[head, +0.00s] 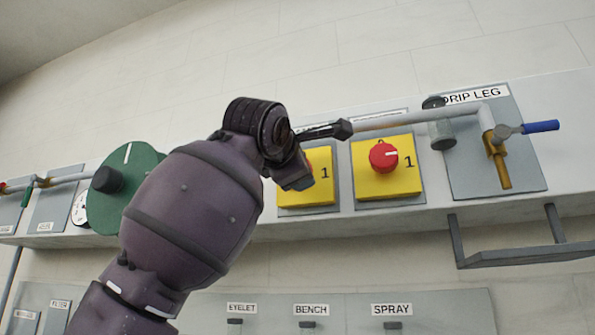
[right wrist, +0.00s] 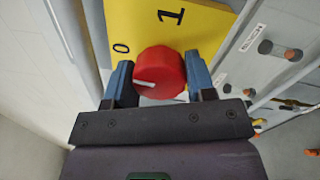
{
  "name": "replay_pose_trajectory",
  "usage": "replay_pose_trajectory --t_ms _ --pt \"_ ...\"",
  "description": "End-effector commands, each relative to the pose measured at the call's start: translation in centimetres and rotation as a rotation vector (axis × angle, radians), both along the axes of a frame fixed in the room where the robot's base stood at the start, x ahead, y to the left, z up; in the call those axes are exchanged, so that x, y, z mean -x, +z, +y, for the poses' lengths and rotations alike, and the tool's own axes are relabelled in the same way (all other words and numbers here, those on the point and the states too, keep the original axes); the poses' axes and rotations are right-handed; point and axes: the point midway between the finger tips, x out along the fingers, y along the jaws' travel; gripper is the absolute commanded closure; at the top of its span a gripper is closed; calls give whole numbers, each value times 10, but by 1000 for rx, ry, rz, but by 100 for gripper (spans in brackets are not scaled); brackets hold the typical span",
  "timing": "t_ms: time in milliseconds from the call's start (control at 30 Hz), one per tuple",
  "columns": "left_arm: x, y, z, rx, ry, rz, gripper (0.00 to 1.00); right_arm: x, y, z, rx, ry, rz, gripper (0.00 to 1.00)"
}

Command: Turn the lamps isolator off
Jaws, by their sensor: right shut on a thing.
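The left yellow isolator plate (head: 320,192), marked 1, is partly behind my right arm in the head view. Its label is mostly covered, so I cannot read it. In the right wrist view the plate (right wrist: 207,32) shows 0 and 1, and its red knob (right wrist: 160,65) sits between the blue fingers of my right gripper (right wrist: 158,80). That gripper is shut on the knob. The knob's white mark points left in that view, towards the 0 side rather than at the 1. In the head view my right gripper (head: 298,172) covers most of this knob. My left gripper is not in view.
A second yellow isolator (head: 385,180) stands close to the right, its red knob's mark towards 1. The drip leg panel (head: 525,170) has a blue-handled valve (head: 540,127). A grey shelf (head: 510,253) juts out below. A green disc (head: 125,200) is at left.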

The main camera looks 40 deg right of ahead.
Motion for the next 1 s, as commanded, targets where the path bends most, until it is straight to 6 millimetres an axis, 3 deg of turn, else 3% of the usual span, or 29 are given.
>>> replay_pose_trajectory --t_ms 300,833,867,1000 --pt "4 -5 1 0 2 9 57 0 1 1 54 1 98 73" --pt "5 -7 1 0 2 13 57 0 1 1 63 1 115 73" --pt "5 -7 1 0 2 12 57 0 1 1 63 1 115 45" --pt "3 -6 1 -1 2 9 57 0 1 0 62 1 116 25"
